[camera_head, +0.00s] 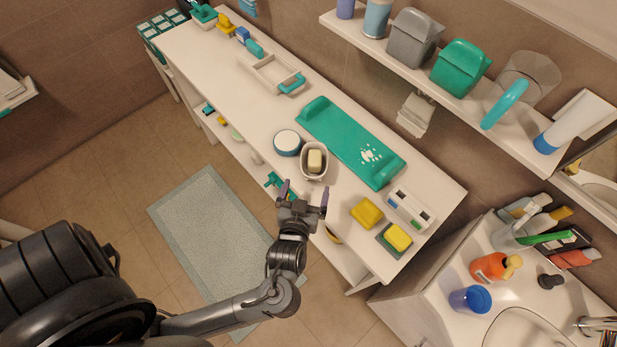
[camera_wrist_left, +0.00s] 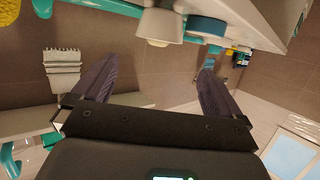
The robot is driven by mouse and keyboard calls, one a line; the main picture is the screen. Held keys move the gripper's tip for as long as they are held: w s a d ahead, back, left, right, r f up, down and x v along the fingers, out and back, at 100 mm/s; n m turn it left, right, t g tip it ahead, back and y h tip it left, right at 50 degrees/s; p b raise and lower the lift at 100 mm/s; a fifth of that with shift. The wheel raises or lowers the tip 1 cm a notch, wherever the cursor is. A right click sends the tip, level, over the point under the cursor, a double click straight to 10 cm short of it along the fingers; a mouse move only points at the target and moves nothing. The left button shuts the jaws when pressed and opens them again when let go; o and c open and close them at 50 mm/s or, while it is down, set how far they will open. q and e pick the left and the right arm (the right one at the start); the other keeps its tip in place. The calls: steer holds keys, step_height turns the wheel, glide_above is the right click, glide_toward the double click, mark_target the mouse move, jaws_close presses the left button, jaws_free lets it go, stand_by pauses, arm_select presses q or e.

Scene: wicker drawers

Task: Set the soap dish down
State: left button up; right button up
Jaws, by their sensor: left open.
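The soap dish (camera_head: 303,174) is a small pale oval dish with a yellow soap bar (camera_head: 315,160) in it. It stands upright on the white shelf top, near the front edge. My left gripper (camera_head: 305,194) is open and empty, just in front of the dish on the near side, fingers spread apart. In the left wrist view, which is upside down, the dish (camera_wrist_left: 160,22) shows beyond the gap between the open fingers (camera_wrist_left: 150,85), apart from them. My right gripper is in neither view.
A round blue-and-white tin (camera_head: 287,142) stands close left of the dish. A teal tray (camera_head: 340,135) lies behind it. A yellow sponge (camera_head: 366,213) and a yellow block on a dark green dish (camera_head: 390,250) are to the right. Clear shelf top lies between the dish and sponge.

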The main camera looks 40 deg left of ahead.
arm_select(q)
steer(key=s+d+f+m+g+h, duration=0.25)
steer(key=d+m+g+h, duration=0.2)
steer(key=h, duration=0.35)
steer(key=s+a+m+g, duration=0.2)
steer(key=s+m+g, duration=0.1)
steer(key=s, duration=0.6)
steer(key=shift+s+r+m+g, duration=0.25)
steer(key=shift+s+m+g, duration=0.1)
steer(key=shift+g, duration=0.4)
steer(key=shift+a, duration=0.1)
